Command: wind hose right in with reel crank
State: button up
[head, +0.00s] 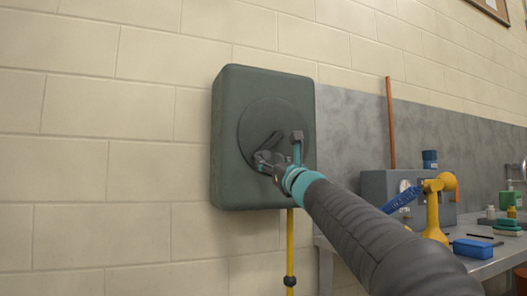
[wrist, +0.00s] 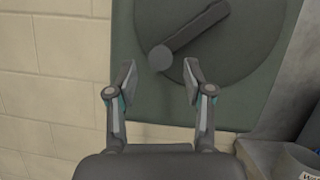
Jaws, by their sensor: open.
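The hose reel (head: 228,130) is a dark green box on the wall with a round disc on its face. Its crank (head: 271,142) is a dark bar on the disc, partly hidden by my gripper (head: 280,150). In the wrist view the crank arm (wrist: 195,30) slants from upper right down to a round knob (wrist: 160,58). My gripper is open, and its fingertips (wrist: 159,72) are on either side of and slightly below the knob in the picture, with visible gaps. The yellow hose (head: 290,250) hangs below the box with a dark stopper (head: 290,281) on it.
To the right, a metal bench (head: 475,263) holds a grey box (head: 377,188), a yellow stand-like object (head: 435,210), a blue block (head: 473,248) and several small items. A copper-coloured pipe (head: 390,125) rises behind. The block wall (head: 100,150) left of the reel is clear.

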aim_at(272, 145)
jog(key=shift+p+x, duration=0.8)
jog(key=shift+x, duration=1.55)
grip_shut()
